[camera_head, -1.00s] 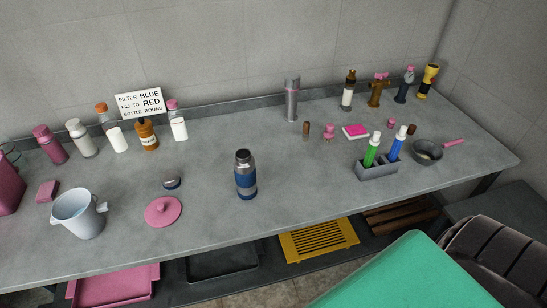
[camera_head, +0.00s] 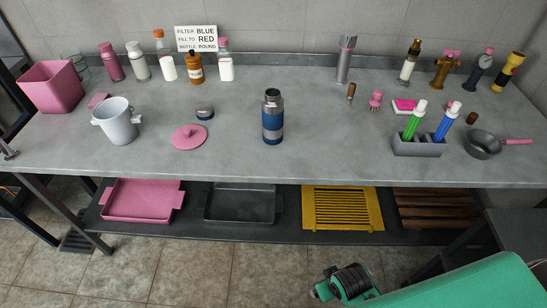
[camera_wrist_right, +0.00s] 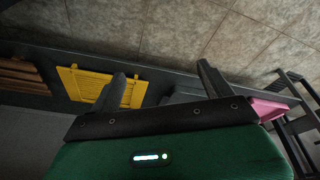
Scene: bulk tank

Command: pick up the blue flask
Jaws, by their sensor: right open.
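The blue flask (camera_head: 272,118) stands upright near the middle of the grey counter in the head view. It has a dark blue body with grey bands and an open dark top. A small blue-grey cap (camera_head: 204,111) lies to its left, beside a round pink lid (camera_head: 189,137). My right gripper (camera_wrist_right: 161,82) shows in the right wrist view with its two fingers spread and nothing between them. It points at the floor and lower shelf, well apart from the flask. The flask is not in the wrist view. My left gripper is not in view.
On the counter (camera_head: 330,160), a white pail (camera_head: 117,122) stands left. A grey holder (camera_head: 418,147) with green and blue bottles and a small pan (camera_head: 482,145) stand right. Several bottles line the back. The counter in front of the flask is clear. Trays sit on the shelf below.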

